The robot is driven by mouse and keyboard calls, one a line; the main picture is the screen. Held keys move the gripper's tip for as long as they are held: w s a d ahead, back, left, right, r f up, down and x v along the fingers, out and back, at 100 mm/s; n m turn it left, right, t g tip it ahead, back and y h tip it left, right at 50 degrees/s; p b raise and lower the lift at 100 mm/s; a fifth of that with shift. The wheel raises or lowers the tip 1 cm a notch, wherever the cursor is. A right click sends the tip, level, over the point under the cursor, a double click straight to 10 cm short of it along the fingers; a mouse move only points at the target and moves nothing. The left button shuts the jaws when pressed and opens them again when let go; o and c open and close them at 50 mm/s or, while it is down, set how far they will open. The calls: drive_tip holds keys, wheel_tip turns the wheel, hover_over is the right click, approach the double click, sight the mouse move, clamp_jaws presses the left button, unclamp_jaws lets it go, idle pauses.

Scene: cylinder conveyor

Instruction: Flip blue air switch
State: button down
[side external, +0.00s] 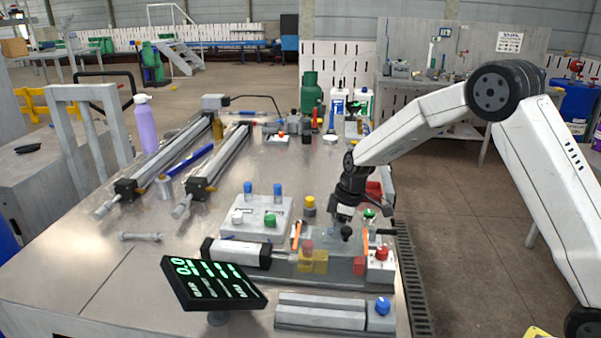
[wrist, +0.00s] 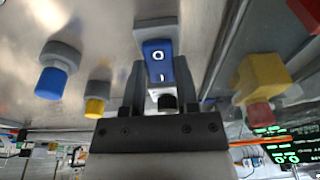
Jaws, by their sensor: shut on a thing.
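The blue air switch (wrist: 158,62) is a blue rocker marked 0 and 1 in a grey housing, at the upper middle of the wrist view. My gripper (wrist: 157,76) has one finger on each side of the lower part of the blue rocker and is shut on it. A white part and a black round knob (wrist: 167,103) show between the fingers, nearer the palm. In the side external view my gripper (side external: 345,230) points down over the right part of the bench; the switch cannot be made out there.
A blue knob (wrist: 52,75) and a yellow knob (wrist: 97,95) stand left of my gripper in the wrist view. A yellow block with a red button (wrist: 265,80) is at right. A dark display with green digits (side external: 213,283) stands at the bench's front.

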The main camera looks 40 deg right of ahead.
idle(0.3)
drive_tip(key=shift+c, duration=1.8)
unclamp_jaws()
drive_tip(key=shift+r, duration=0.15)
drive_tip(key=shift+s+d+r, duration=0.2)
drive_tip(key=shift+r, duration=1)
drive_tip(key=shift+s+d+r, duration=0.2)
drive_tip(key=shift+r, duration=1.05)
drive_tip(key=shift+s+d+r, duration=0.2)
drive_tip(key=shift+r, duration=1)
